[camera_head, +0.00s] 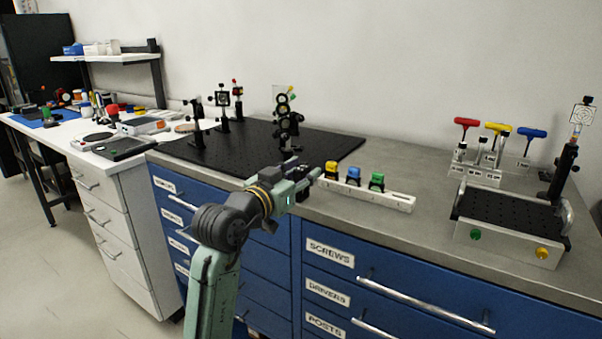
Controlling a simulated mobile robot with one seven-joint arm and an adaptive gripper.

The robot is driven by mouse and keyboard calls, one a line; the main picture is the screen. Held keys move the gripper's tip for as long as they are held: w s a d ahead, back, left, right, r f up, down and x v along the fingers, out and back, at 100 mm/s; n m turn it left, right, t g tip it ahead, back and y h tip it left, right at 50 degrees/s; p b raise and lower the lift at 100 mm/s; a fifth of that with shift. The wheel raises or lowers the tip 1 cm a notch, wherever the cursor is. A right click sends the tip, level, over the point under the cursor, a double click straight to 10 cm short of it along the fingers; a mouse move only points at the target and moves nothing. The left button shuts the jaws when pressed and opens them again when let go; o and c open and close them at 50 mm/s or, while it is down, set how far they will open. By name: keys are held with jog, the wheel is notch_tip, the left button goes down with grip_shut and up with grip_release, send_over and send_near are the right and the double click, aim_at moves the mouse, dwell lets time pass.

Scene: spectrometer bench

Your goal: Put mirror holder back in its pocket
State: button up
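I cannot tell for certain which item is the mirror holder. A white pocket rail (342,193) lies on the grey bench and holds a yellow holder (331,170), a blue holder (353,175) and a green holder (377,181). The rail's right end is bare. Several post-mounted optics stand on the black breadboard (240,150), one a stack of round mounts (284,108) with coloured knobs. My gripper (303,167) is over the bench's front, just left of the rail. Its two fingers look apart, with nothing visible between them.
At the right, a small black breadboard (506,214) with side handles carries a post with a target (582,113). Behind it is a driver stand (476,172) with red, yellow and blue handles. Bare bench lies between the rail and this board. Blue drawers (400,290) are below.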

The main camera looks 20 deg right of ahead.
jog(key=shift+r, duration=0.3)
jog(key=b+v, duration=0.2)
jog(key=v, duration=1)
jog(key=shift+b, duration=0.3)
